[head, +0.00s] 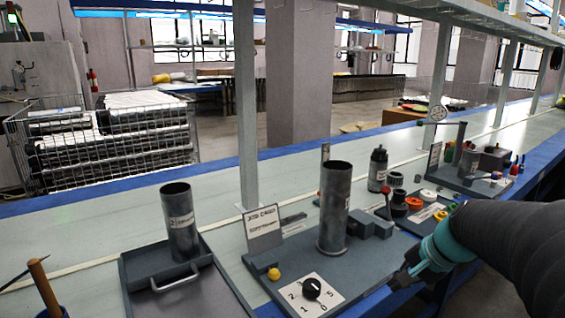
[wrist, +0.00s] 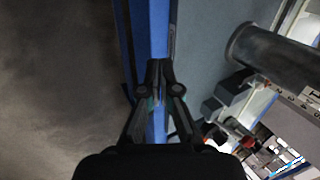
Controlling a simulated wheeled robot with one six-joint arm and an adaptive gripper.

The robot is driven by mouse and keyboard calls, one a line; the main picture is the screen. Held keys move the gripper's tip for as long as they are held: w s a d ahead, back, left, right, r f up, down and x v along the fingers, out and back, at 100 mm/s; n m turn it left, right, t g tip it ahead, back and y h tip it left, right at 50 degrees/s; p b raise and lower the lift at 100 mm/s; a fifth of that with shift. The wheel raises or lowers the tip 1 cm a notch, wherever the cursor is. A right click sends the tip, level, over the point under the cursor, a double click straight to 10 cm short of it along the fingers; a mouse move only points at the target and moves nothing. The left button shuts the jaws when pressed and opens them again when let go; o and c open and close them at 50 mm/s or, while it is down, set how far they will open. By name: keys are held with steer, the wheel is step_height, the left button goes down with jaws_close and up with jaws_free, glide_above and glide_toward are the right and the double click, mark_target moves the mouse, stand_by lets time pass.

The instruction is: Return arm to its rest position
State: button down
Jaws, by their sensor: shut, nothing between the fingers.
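My gripper (head: 403,277) is at the front edge of the workbench, right of the dial plate in the head view. In the wrist view my gripper (wrist: 157,66) is shut and empty, its fingertips over the blue bench edge (wrist: 158,22). A grey pump tube (head: 334,208) stands upright on the grey station board (head: 262,278). The tube's side also shows in the wrist view (wrist: 275,55). A second grey tube (head: 180,222) stands upright on the grey handled tray (head: 132,262) at the left. My gripper is apart from both tubes.
A red-knobbed lever (head: 387,192), a black bottle (head: 377,168) and several coloured rings (head: 415,201) are near my arm. An upright post (head: 246,110) rises behind. Floor lies open beside the bench (wrist: 60,80).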

steer(key=s+a+n+h, duration=0.1)
steer(key=s+a+n, duration=0.2)
steer(key=s, duration=0.2)
steer(key=s+a+n+h, duration=0.1)
steer(key=s+a+n, duration=0.1)
steer(key=s+n, duration=0.2)
steer(key=s+a+r+n+h, duration=0.1)
steer(key=s+a+n, duration=0.2)
steer(key=s, duration=0.5)
steer(key=shift+s+a+n+t, duration=0.2)
steer(key=shift+a+n+t, duration=0.1)
steer(key=shift+t, duration=0.1)
